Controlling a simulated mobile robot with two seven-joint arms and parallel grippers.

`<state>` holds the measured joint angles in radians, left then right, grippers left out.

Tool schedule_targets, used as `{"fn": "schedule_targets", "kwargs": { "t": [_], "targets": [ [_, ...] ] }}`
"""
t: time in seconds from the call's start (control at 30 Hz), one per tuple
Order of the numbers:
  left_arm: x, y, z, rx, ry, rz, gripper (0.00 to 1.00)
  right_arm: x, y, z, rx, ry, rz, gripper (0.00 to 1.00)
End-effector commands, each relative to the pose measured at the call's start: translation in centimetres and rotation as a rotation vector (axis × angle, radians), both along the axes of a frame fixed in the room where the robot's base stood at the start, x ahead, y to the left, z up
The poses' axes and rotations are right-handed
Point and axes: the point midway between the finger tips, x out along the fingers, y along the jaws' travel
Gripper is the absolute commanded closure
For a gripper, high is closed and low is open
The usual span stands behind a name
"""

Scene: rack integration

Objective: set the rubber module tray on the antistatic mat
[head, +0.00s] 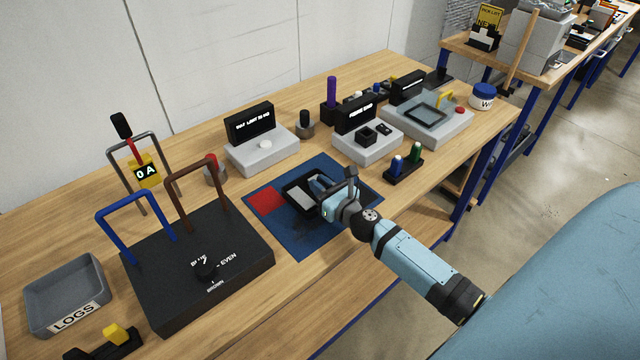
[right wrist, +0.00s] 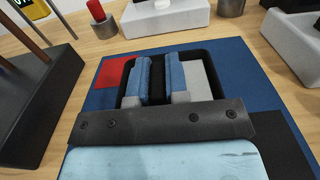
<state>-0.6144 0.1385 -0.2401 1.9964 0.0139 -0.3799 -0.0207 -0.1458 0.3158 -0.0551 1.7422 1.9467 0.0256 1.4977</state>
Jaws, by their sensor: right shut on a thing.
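The module tray (head: 296,191) is black with a pale grey area inside. It is over the blue antistatic mat (head: 297,238), at or just above its surface; I cannot tell whether it touches. The mat has a red patch at its left. My right gripper (head: 322,187) reaches in from the lower right and is shut on the tray. In the right wrist view, its blue fingers (right wrist: 160,78) close on a dark strip in the middle of the tray (right wrist: 196,76); the near part is hidden behind the gripper. My left gripper is not in view.
A black box (head: 170,292) with blue and brown handles stands left of the mat. Grey devices (head: 262,152) with black signs stand behind it. A small black rack (head: 403,170) stands to the right. A grey LOGS bin (head: 62,285) is at the far left.

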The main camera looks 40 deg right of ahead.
Motion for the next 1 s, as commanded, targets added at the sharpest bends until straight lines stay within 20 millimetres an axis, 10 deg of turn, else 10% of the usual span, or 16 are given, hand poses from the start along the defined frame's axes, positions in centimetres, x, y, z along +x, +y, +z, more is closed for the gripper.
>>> {"fn": "schedule_targets", "kwargs": {
  "t": [0.23,0.3,0.4,0.77,1.0],
  "targets": [
    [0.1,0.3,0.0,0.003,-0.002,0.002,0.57,0.0,0.0,0.0,0.000,-0.001,0.000,1.00],
    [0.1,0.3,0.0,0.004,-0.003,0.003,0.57,0.0,0.0,0.0,0.000,-0.001,0.000,0.72],
    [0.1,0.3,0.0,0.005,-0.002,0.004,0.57,0.0,0.0,0.0,0.001,-0.001,0.000,0.55],
    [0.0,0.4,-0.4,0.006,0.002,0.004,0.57,-0.8,-0.1,-0.2,0.001,0.001,-0.001,0.55],
    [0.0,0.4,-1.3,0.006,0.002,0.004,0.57,-5.4,-0.4,-0.4,0.003,0.003,-0.001,0.55]
  ]
}}
